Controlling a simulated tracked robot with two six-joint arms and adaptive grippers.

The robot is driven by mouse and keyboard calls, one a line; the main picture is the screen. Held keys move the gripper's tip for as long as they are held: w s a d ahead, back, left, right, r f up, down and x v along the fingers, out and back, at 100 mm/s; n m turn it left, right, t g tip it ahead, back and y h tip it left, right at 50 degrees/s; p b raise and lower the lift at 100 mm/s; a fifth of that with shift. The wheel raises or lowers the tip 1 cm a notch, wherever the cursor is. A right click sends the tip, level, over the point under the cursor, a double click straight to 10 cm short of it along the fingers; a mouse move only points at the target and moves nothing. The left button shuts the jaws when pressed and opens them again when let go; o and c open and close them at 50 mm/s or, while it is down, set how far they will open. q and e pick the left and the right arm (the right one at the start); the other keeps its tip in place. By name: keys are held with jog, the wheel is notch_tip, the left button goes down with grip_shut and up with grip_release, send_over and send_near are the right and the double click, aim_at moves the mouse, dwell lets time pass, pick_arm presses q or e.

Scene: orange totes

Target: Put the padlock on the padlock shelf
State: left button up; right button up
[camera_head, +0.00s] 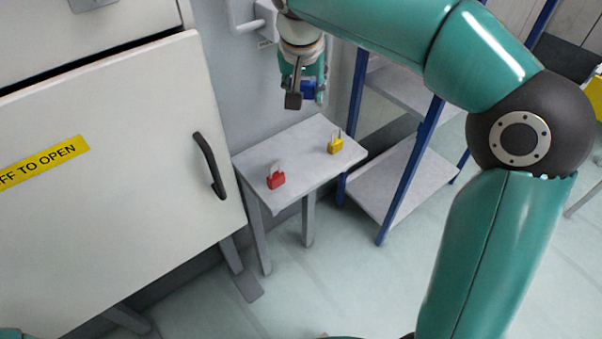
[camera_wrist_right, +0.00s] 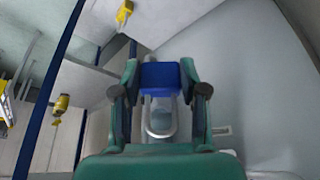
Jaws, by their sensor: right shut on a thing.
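My right gripper (camera_head: 304,94) hangs above the back of a small grey shelf table (camera_head: 305,160), beside the wall. It is shut on a blue padlock (camera_head: 308,90). In the right wrist view the blue body (camera_wrist_right: 160,76) sits between the two fingers, with its metal shackle (camera_wrist_right: 161,118) toward the palm. A red padlock (camera_head: 276,180) stands at the table's front left and a yellow padlock (camera_head: 335,146) at its right. The yellow one also shows at the top of the right wrist view (camera_wrist_right: 124,13). My left gripper is not in view.
A large white cabinet (camera_head: 110,180) with a black handle (camera_head: 209,165) stands left of the table. A blue-framed rack (camera_head: 408,172) with grey shelves stands close on the right. The table top is bare between and behind the two padlocks.

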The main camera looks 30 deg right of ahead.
jog(key=shift+s+d+f, duration=0.1)
jog(key=shift+s+f, duration=0.05)
jog(key=shift+s, duration=0.15)
jog(key=shift+s+f+b, duration=0.15)
jog(key=shift+f+b, duration=0.15)
jog(key=shift+b, duration=0.05)
jog(key=b, duration=0.3)
send_over(307, 167)
jog(key=f, duration=1.3)
jog(key=shift+s+a+f, duration=0.2)
jog(key=shift+s+a, duration=0.15)
jog(key=shift+s, duration=0.05)
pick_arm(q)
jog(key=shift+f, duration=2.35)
pick_arm(e)
jog(key=shift+f, duration=2.7)
jog(key=shift+f+b, duration=0.15)
jog(key=shift+b, duration=0.2)
jog(key=o, duration=1.2)
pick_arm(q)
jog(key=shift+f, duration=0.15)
